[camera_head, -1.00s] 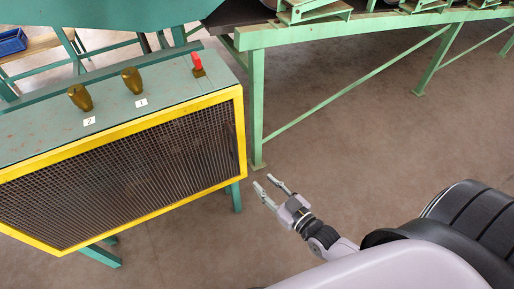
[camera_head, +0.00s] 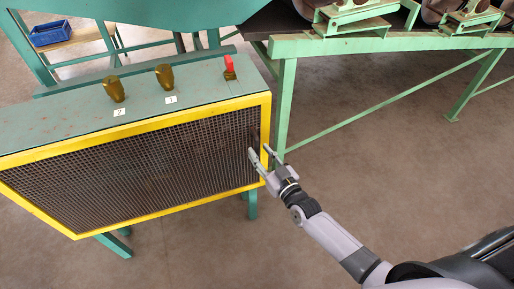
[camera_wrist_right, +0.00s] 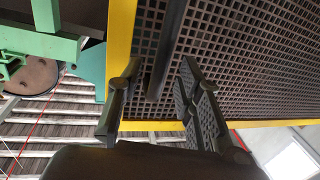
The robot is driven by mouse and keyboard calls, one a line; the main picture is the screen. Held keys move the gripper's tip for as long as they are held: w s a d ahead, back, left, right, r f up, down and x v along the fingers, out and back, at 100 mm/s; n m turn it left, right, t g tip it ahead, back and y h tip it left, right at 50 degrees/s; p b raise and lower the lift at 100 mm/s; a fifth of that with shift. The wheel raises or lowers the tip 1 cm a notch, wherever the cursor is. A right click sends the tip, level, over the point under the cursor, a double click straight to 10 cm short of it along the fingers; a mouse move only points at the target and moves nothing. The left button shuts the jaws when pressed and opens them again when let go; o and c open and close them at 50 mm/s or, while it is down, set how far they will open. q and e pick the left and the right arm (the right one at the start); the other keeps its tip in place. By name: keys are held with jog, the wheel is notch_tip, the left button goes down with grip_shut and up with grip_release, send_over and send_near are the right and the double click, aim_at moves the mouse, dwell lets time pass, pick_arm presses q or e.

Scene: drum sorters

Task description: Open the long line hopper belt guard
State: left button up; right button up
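The belt guard is a dark mesh panel (camera_head: 130,165) in a yellow frame (camera_head: 265,115), on the front of a green cabinet. It looks closed, flush with the cabinet. My right gripper (camera_head: 259,151) is open in front of the guard's right edge. In the right wrist view, the mesh (camera_wrist_right: 255,60) and yellow frame (camera_wrist_right: 119,45) show close up. A dark bar (camera_wrist_right: 169,50), seemingly the guard's handle, runs in front of the mesh. In that view its end lies between my open fingers (camera_wrist_right: 160,85); I cannot tell whether they touch it. My left gripper is not in view.
The cabinet top (camera_head: 60,128) carries two brass knobs (camera_head: 114,88) (camera_head: 165,76) with number labels and a red switch (camera_head: 229,65). A green conveyor frame (camera_head: 285,100) stands right of the cabinet. A blue crate (camera_head: 50,33) is at the back left. Floor at the right is open.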

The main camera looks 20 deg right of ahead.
jog(key=shift+x, duration=1.5)
jog(key=shift+c, duration=0.2)
grip_shut()
